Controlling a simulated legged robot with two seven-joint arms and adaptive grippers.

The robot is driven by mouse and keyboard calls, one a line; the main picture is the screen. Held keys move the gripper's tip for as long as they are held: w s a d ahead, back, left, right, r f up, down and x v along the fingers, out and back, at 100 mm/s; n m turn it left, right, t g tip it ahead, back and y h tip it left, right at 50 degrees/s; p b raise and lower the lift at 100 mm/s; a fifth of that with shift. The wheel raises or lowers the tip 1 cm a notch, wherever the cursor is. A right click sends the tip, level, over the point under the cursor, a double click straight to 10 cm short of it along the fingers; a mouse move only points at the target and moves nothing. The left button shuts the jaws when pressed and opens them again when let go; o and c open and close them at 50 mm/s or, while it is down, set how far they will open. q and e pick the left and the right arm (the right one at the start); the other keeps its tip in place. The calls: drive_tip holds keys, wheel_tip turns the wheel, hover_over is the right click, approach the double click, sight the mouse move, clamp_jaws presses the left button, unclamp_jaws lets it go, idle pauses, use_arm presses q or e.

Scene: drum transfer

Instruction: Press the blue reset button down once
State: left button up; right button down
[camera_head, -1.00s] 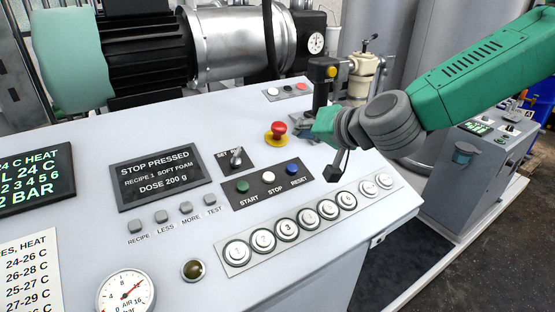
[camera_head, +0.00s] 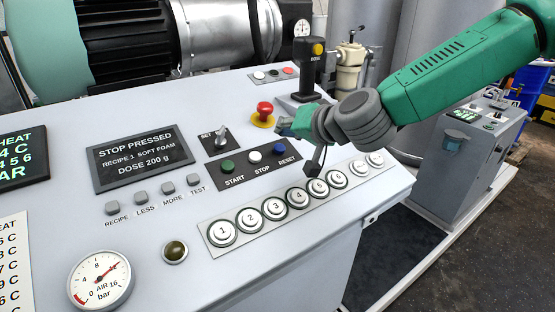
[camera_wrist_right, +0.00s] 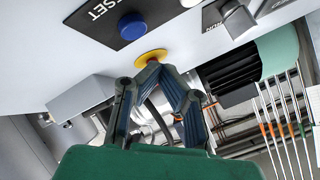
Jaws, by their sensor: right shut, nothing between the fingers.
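The blue reset button (camera_head: 279,149) is the right one of three on a black plate, marked RESET. In the right wrist view the blue button (camera_wrist_right: 131,26) is near the top, beyond the fingers. My right gripper (camera_head: 283,126) is just behind the blue button in the head view, beside the red stop button (camera_head: 264,108). In the wrist view its fingers (camera_wrist_right: 154,70) meet at the tips, empty, in front of the yellow collar (camera_wrist_right: 150,55). I see a gap to the blue button; the height above the panel is unclear. My left gripper is not in view.
Beside the blue button are the white stop (camera_head: 253,157) and green start (camera_head: 227,166) buttons. A row of numbered round buttons (camera_head: 274,208) lies in front. A black lever with a yellow button (camera_head: 318,49) stands behind. The screen (camera_head: 140,157) reads STOP PRESSED.

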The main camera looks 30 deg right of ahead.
sight(280, 149)
drive_tip(key=shift+w+d+f+b, duration=0.15)
drive_tip(key=shift+w+f+b, duration=0.1)
drive_tip(key=shift+f, duration=0.35)
drive_tip(key=shift+w+d+f+b, duration=0.15)
drive_tip(key=shift+f+b, duration=0.1)
drive_tip(key=shift+f, duration=0.3)
drive_tip(key=shift+d+f, duration=0.15)
drive_tip(key=shift+a, duration=0.45)
drive_tip(key=shift+d, duration=0.35)
drive_tip(key=shift+a, duration=0.25)
drive_tip(key=shift+d+f, duration=0.1)
drive_tip(key=shift+f, duration=0.1)
drive_tip(key=shift+w+d, duration=0.1)
